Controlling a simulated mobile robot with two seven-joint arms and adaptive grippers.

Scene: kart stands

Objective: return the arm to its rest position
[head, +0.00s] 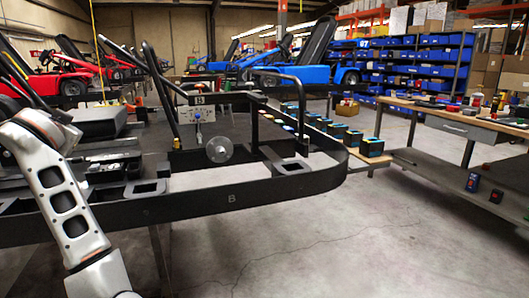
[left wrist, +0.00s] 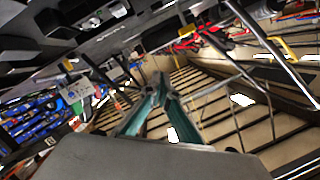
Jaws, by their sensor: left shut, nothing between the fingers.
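My left arm (head: 62,195) rises along the left edge of the head view, white with dark oval insets, in front of the kart stand. Its gripper does not show clearly there. In the left wrist view my left gripper (left wrist: 161,86) has its two teal-edged fingers drawn together at the tips, with nothing held. The wrist view is strongly tilted, with shelving and dark frame parts behind the fingers. My right gripper is not in view.
A black kart frame (head: 232,197) on a stand fills the middle left, close to my arm. A workbench (head: 455,122) with tools stands at right. Blue bins (head: 420,57) and karts are farther back. The concrete floor (head: 340,235) at front right is clear.

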